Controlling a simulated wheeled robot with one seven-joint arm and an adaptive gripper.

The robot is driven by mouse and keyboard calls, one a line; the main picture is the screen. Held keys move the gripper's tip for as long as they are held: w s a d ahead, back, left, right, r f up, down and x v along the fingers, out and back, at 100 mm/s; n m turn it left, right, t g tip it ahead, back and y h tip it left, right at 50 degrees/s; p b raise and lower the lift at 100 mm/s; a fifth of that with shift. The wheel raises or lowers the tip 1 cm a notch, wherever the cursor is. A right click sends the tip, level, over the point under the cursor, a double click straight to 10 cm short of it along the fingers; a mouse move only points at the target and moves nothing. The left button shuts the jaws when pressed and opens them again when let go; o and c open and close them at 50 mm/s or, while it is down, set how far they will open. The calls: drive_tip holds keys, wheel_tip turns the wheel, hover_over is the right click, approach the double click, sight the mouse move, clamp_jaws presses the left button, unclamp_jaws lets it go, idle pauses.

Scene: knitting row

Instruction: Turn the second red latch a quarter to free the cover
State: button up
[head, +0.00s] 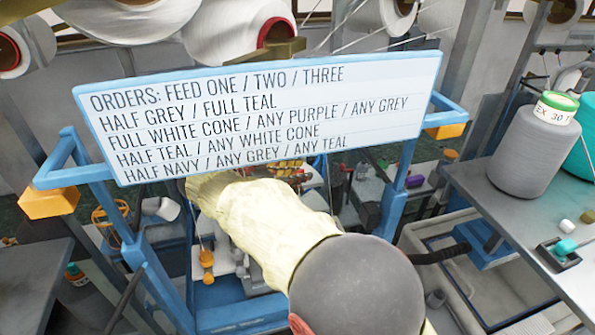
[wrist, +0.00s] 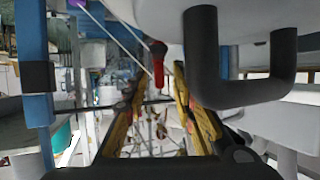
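A red latch (wrist: 158,70) with a dark round head shows in the wrist view, ahead of my gripper and in line with the gap between its fingers. My gripper (wrist: 158,92) has yellow fingers standing apart, with nothing seen held between them. Whether the latch is touched, and whether it is the second one, I cannot tell. A pale cover-like body (wrist: 160,15) with a thick dark handle (wrist: 246,95) fills the upper right of the wrist view. In the head view my gripper (head: 287,172) is mostly hidden behind the order board and my cream-sleeved arm.
The order board (head: 260,110) on a blue frame (head: 150,270) blocks much of the head view. White cones (head: 235,25) hang above. At right a grey table (head: 500,190) bears a grey cone (head: 535,150). A grey bin (head: 470,300) stands below it.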

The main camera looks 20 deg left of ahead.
drive_tip(key=shift+c, duration=0.6)
clamp_jaws()
